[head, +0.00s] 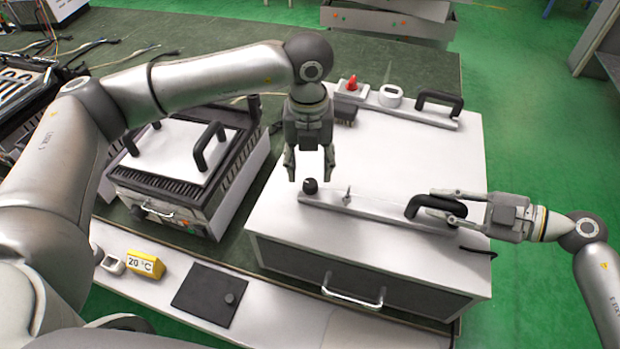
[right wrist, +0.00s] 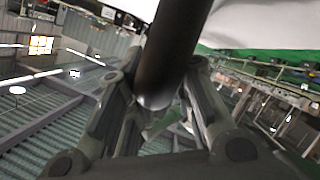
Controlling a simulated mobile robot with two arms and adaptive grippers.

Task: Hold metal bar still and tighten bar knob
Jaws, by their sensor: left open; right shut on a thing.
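The metal bar (head: 365,208) lies along the front of the white box top, with a black knob (head: 310,185) at its left end. A small metal pin stands beside the knob. A black handle (head: 418,201) rises at the bar's right end. My right gripper (head: 447,208) is shut on this handle. In the right wrist view the dark handle (right wrist: 178,45) runs between the fingers (right wrist: 160,110). My left gripper (head: 308,172) points down, open and empty, with its fingertips just above and around the knob's position, apart from it.
A grill-like device (head: 175,160) stands to the left. A yellow 20 °C display (head: 146,263) sits on the front ledge.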

